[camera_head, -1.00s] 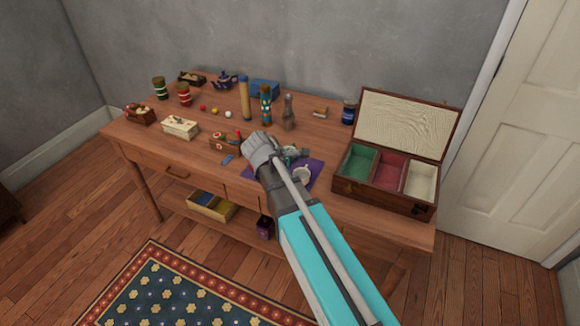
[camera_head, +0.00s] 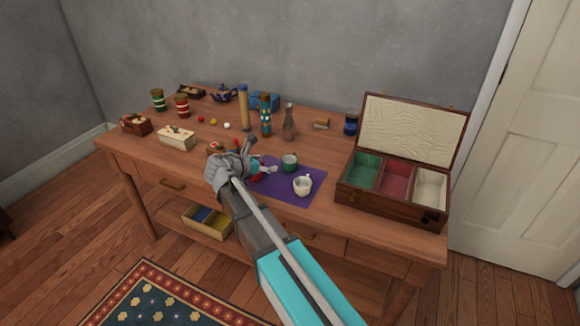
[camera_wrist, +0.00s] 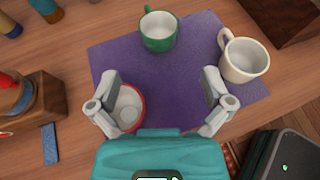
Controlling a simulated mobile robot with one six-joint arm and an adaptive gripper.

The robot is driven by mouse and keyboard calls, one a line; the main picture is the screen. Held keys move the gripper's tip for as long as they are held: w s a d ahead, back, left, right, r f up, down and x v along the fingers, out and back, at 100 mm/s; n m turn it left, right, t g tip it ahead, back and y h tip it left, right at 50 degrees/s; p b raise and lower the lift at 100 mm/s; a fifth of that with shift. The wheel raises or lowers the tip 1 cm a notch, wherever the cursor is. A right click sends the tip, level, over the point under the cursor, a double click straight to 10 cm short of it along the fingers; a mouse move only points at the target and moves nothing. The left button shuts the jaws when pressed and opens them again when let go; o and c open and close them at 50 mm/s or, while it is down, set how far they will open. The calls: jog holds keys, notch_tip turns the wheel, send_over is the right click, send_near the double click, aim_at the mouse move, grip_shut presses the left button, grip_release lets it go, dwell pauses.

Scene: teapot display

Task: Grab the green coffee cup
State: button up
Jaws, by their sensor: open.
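The green coffee cup (camera_head: 289,163) stands upright on the purple mat (camera_head: 262,193), near its back edge. In the wrist view the green cup (camera_wrist: 158,31) is at the top centre, beyond my fingertips and a little left of the middle of the gap. My gripper (camera_head: 259,158) is open and empty, to the left of the green cup in the head view. Its two fingers (camera_wrist: 162,88) show wide apart in the wrist view. A red cup (camera_wrist: 130,107) is close by the left finger, partly hidden by it. A white cup (camera_wrist: 245,58) stands upright to the right.
An open wooden box (camera_head: 386,203) with green, red and white compartments stands right of the mat. Bottles (camera_head: 289,122) and a tan cylinder (camera_head: 243,108) stand behind the mat. A small blue piece (camera_wrist: 50,143) lies left of it.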

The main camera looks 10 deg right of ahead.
jog(key=shift+f, duration=0.1)
jog(key=b, duration=0.3)
send_near(294, 159)
jog(key=x, duration=0.3)
jog(key=shift+d, duration=0.1)
jog(key=shift+w+d+f, duration=0.2)
jog(key=shift+w+d, duration=0.1)
jog(key=shift+d, duration=0.2)
jog(key=shift+b+x, duration=1.05)
jog(key=shift+x, duration=0.9)
jog(key=shift+w+d+f, duration=0.3)
jog(key=shift+w+d, duration=0.1)
